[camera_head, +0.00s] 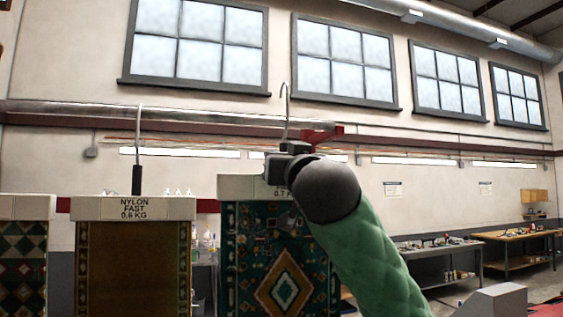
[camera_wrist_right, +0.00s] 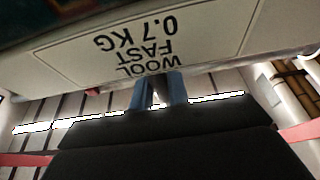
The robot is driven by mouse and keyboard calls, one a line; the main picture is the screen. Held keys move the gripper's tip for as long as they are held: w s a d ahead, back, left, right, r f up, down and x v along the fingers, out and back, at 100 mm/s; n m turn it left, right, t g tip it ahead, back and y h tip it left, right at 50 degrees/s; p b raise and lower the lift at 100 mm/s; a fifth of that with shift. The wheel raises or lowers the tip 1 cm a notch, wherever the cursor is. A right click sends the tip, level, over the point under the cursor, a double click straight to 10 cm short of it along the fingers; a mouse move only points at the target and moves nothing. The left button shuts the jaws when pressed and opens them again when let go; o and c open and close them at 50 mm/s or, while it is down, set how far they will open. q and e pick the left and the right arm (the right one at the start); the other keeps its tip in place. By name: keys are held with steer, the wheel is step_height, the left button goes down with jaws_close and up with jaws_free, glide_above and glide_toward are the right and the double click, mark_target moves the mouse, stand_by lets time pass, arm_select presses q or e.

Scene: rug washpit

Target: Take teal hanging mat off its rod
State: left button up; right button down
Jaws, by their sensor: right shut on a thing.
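The teal mat (camera_head: 260,255), with a diamond pattern, hangs from a white header bar (camera_head: 238,187) marked 0.7 KG. The bar's label reads WOOL FAST in the right wrist view (camera_wrist_right: 220,38). Its thin hook (camera_head: 287,100) rises in front of the rod (camera_head: 200,118); the curved top shows above the rod's upper edge, and I cannot tell whether they touch. My right gripper (camera_head: 291,160) is shut at the hook's base, just above the header; its blue fingers are close together in the wrist view (camera_wrist_right: 157,90). The gripped part is mostly hidden. My left gripper is not in view.
A brown mat (camera_head: 132,265) marked NYLON FAST 0.6 KG hangs left of the teal one by its own hook (camera_head: 139,135). Another patterned mat (camera_head: 22,265) hangs at the far left. A red piece (camera_head: 322,136) is by the rod's right end. Workbenches stand far right.

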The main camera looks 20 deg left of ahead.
steer(key=shift+s+d+b, duration=0.2)
steer(key=shift+s+d, duration=0.4)
steer(key=shift+s, duration=0.3)
steer(key=shift+s+d+b, duration=0.15)
steer(key=shift+s+d, duration=0.45)
steer(key=shift+s, duration=0.3)
steer(key=shift+s+d+b, duration=0.2)
steer(key=shift+s+d, duration=0.4)
steer(key=shift+s, duration=0.3)
